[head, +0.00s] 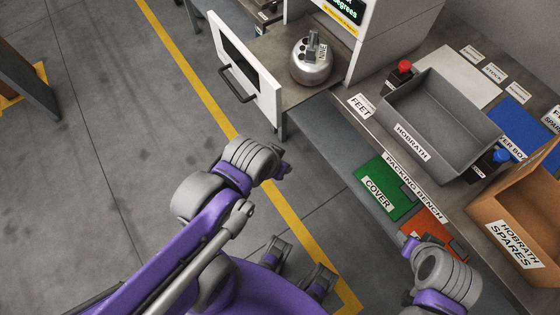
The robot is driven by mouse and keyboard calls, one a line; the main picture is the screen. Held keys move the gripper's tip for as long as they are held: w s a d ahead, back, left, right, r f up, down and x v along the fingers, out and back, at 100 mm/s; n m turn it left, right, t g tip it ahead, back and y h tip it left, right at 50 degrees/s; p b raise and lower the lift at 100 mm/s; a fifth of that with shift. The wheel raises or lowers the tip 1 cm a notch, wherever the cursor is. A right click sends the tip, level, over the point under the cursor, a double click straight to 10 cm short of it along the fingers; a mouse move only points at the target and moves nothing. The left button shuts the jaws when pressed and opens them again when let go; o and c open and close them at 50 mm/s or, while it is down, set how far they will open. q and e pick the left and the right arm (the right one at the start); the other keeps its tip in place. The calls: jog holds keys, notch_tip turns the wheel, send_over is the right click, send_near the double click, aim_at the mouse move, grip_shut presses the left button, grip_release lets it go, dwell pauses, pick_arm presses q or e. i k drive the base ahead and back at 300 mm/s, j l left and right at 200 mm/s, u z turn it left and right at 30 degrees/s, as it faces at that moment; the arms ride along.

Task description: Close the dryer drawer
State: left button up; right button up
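The dryer drawer (252,81) stands pulled out at the upper middle, its white front facing left with a black bar handle (239,84). A round silver compressor (311,66) with a tag sits on the drawer's tray. The white dryer cabinet (385,35) with a green-lit display rises behind it. My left gripper (284,165) is below the drawer front in the picture, apart from it and from the handle; its fingers are small and mostly hidden by the wrist. My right gripper (411,244) is low at the right near the packing bench, its fingers not clear.
The packing bench (345,118) on the right bears a grey HOBRATH tray (466,98), a green COVER mat (382,188), an orange mat (436,230) and a cardboard SPARES box (492,206). A yellow line (183,62) crosses the floor, which is clear left of the drawer.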

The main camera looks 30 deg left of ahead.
aim_at(261, 64)
jog(key=u, duration=1.55)
